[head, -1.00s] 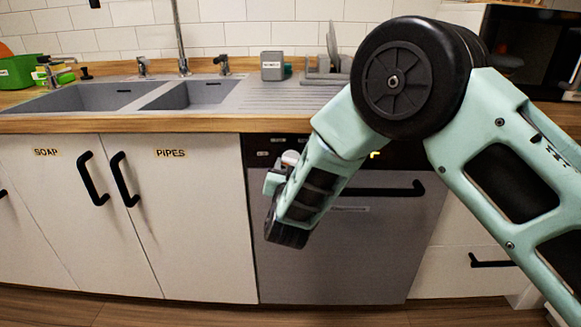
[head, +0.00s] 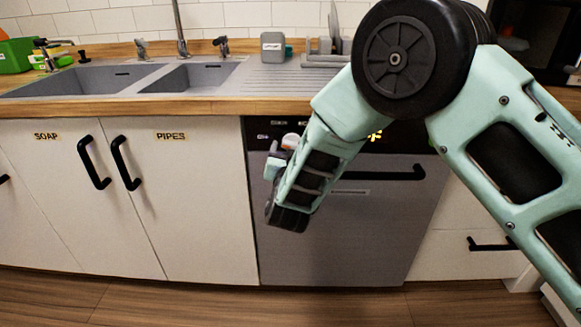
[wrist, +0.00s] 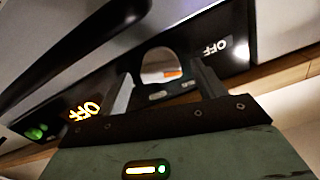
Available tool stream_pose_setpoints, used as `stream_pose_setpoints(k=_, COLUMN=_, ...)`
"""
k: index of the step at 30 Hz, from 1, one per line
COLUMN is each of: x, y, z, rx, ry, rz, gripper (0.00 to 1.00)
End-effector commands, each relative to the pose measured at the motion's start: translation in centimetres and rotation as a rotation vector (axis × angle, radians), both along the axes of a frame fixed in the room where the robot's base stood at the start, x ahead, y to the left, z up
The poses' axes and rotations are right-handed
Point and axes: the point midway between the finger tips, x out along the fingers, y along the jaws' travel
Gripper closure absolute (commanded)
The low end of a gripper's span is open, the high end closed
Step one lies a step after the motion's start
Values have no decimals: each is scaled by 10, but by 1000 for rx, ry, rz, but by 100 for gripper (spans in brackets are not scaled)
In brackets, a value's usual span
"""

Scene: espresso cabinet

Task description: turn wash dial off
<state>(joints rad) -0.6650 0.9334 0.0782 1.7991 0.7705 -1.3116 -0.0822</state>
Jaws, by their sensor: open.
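The dishwasher (head: 350,235) has a dark control strip along its top. The wash dial (head: 291,139), a pale round knob, sits on that strip, partly hidden by my gripper (head: 276,162) in the head view. In the wrist view the round dial (wrist: 160,62) shows between the two fingers of my open gripper (wrist: 166,82); I cannot tell whether they touch it.
A black bar handle (head: 385,174) crosses the dishwasher front below the strip and passes close by in the wrist view (wrist: 65,45). The wooden counter edge (head: 200,108) lies above. Cabinet doors labelled SOAP and PIPES (head: 195,215) are at left.

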Motion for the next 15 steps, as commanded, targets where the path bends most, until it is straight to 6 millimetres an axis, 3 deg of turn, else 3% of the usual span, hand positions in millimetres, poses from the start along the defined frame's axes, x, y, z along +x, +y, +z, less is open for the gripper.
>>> stream_pose_setpoints(k=5, x=-28, y=2, z=1, rx=-2, ry=1, rz=4, gripper=31)
stream_pose_setpoints(k=15, x=-109, y=4, z=0, rx=-2, ry=2, rz=6, gripper=31)
